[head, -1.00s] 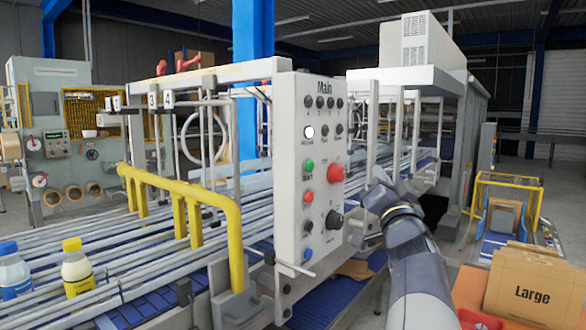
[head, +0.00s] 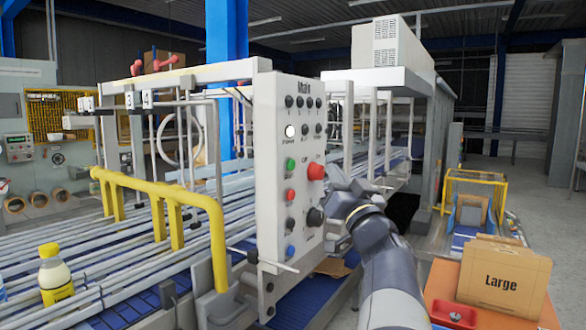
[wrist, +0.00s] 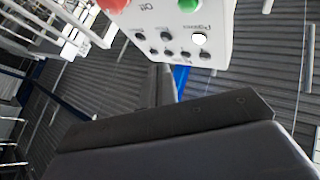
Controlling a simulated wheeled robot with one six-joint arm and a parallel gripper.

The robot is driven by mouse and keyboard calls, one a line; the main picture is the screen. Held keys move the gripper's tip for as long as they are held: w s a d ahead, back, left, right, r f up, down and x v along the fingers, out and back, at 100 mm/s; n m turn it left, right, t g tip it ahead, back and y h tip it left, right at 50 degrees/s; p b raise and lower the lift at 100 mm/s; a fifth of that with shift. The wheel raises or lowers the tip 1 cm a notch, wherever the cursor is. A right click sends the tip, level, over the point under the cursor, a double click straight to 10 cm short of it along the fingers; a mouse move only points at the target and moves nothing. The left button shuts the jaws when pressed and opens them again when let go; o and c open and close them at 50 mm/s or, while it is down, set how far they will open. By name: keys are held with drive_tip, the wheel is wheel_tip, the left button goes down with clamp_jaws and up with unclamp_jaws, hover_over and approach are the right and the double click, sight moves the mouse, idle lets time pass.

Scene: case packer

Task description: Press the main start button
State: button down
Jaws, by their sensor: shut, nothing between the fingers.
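The white control panel marked Main (head: 272,220) stands in the middle of the head view. On it are a green button (head: 291,164), a large red knob (head: 316,171), a smaller red button (head: 290,195), a black knob (head: 315,216) and a lit white lamp or button (head: 290,131). My gripper (head: 345,188) is just right of the panel, apart from the green button. In the wrist view the panel is turned over at the top, with the green button (wrist: 189,4) at the edge. My shut, empty gripper (wrist: 165,80) points toward the panel's end.
Yellow rail (head: 160,195) and conveyor lanes lie left of the panel, with a yellow-capped bottle (head: 54,275). At right, cartons marked Large (head: 500,284) stand on an orange surface, with a red box (head: 453,313) before them. Floor at far right is clear.

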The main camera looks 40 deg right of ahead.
sight(291, 165)
drive_tip(key=w+a+b, duration=0.1)
drive_tip(key=w+a, duration=0.1)
drive_tip(key=w, duration=0.4)
drive_tip(key=shift+a, duration=0.3)
drive_tip(key=shift+w, duration=0.15)
idle(1.6)
drive_tip(key=shift+w+a+b, duration=0.15)
drive_tip(key=shift+w+b, duration=0.15)
drive_tip(key=shift+w, duration=0.05)
